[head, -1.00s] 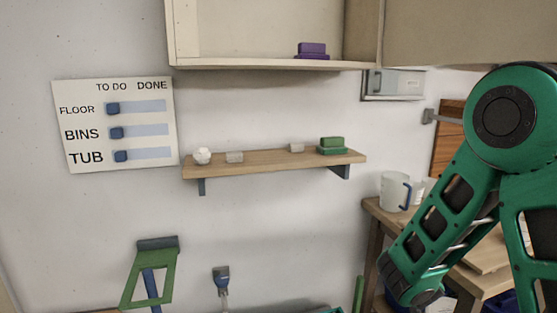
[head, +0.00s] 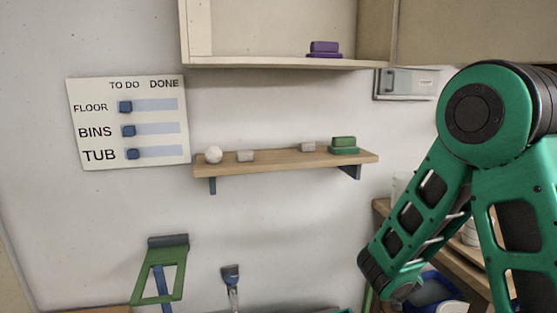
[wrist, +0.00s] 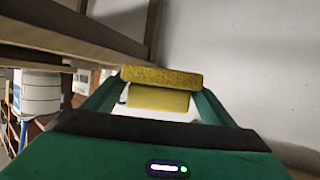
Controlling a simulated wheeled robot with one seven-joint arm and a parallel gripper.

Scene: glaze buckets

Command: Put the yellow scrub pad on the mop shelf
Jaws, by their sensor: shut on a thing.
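The yellow scrub pad (wrist: 160,78) is in the wrist view, a darker rough slab over a paler yellow block. My gripper (wrist: 158,98) is shut on it, with green fingers on either side, and holds it up off any surface I can see. In the head view only my arm's upper links show; the gripper and pad are out of that picture. A wooden wall shelf (head: 280,162) hangs at the centre of the head view, above the long-handled tools. I see no label marking it as the mop shelf.
On the wall shelf are a white ball (head: 213,155), two small grey blocks and a green pad (head: 343,145). A purple pad (head: 324,49) sits in the open cupboard above. A green-framed mop (head: 161,270) and brush (head: 231,275) stand below. Mid-shelf is clear.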

